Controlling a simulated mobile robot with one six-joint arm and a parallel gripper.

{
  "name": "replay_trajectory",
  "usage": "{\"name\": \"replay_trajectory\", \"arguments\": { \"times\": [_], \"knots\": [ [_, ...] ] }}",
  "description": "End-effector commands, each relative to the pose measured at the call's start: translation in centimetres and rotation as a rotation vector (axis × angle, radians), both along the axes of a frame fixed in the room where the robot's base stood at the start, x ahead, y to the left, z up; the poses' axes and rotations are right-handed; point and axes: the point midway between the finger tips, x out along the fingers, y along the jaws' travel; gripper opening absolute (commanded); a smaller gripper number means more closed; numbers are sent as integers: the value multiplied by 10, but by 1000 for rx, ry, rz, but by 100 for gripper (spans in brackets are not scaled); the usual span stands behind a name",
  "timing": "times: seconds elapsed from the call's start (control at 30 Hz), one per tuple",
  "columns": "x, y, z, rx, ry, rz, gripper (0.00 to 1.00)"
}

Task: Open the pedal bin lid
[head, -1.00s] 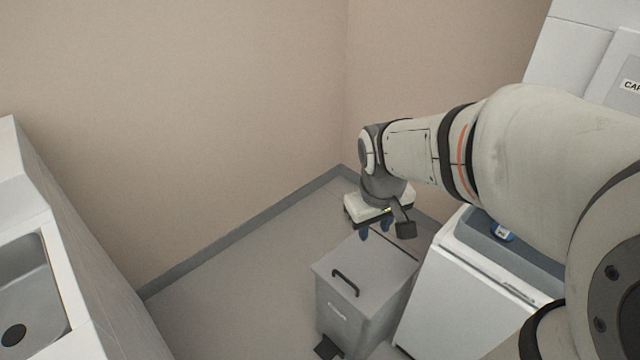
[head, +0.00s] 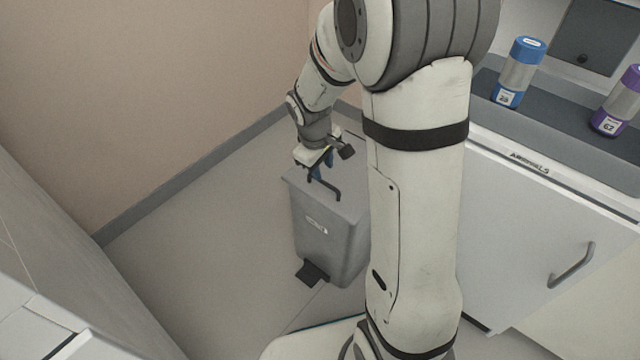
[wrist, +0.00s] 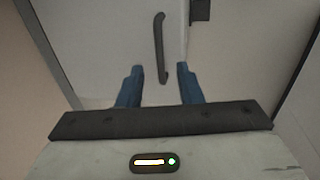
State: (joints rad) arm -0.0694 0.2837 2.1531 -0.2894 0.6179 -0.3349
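The grey pedal bin (head: 325,235) stands upright on the floor in the head view, its lid shut. A black bar handle (head: 324,185) is on the lid near its front edge, and a black pedal (head: 312,273) is at the foot. My gripper (head: 320,172) is just above the lid by the handle. In the wrist view my gripper (wrist: 157,70) is open, with blue fingertips apart. The handle (wrist: 160,45) runs lengthwise, its near end between the two fingertips. I cannot tell whether they are level with the bar. The lid's back part is hidden by my arm in the head view.
A white cabinet (head: 545,250) with a counter stands right of the bin. A blue-capped canister (head: 519,72) and a purple-capped canister (head: 618,105) stand on the counter. The walls meet behind the bin. Floor (head: 210,250) left of the bin is clear.

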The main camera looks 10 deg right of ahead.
Motion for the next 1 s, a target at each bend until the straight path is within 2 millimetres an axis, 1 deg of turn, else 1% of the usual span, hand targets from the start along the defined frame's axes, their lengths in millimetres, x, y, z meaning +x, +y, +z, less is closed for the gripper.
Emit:
{"name": "replay_trajectory", "arguments": {
  "times": [0.03, 0.1, 0.2, 0.3, 0.43, 0.7, 1.0],
  "knots": [
    [0, -2, -14, -1, 4, -2, 32],
    [2, -4, -25, 0, 3, -3, 32],
    [3, -6, -40, 0, 3, -3, 32],
    [5, -8, -49, 0, 2, -1, 32],
    [6, -9, -55, 0, 2, -2, 32],
    [6, -10, -54, 1, 1, -3, 32],
    [6, -10, -54, 1, 1, -4, 7]
  ]
}}
